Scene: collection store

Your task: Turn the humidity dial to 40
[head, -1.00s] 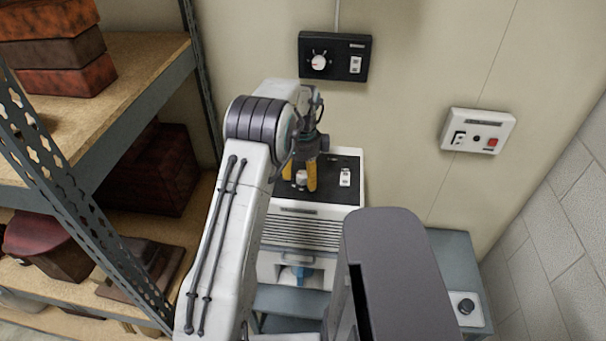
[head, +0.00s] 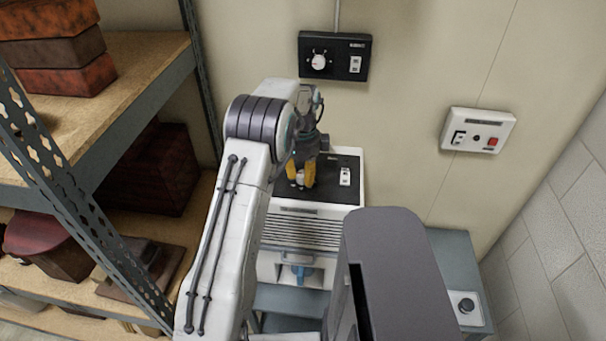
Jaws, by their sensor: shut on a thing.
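A white machine (head: 333,212) with a front grille stands against the wall. Its black top panel (head: 341,163) carries a small white dial (head: 300,181) and a pale switch plate (head: 345,177). My gripper (head: 300,182) points down at this panel, and its yellow fingers are shut on the dial from both sides. The fingers hide much of the dial, and its scale and pointer cannot be read. A second white dial (head: 319,62) sits on a black wall box (head: 341,72) above. The label lettering is too small to read.
A white wall box (head: 478,131) with a red switch is to the right. A grey table (head: 457,248) bears a small plate with a black knob (head: 466,306). A metal shelf rack (head: 95,215) with boxes stands close on the left.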

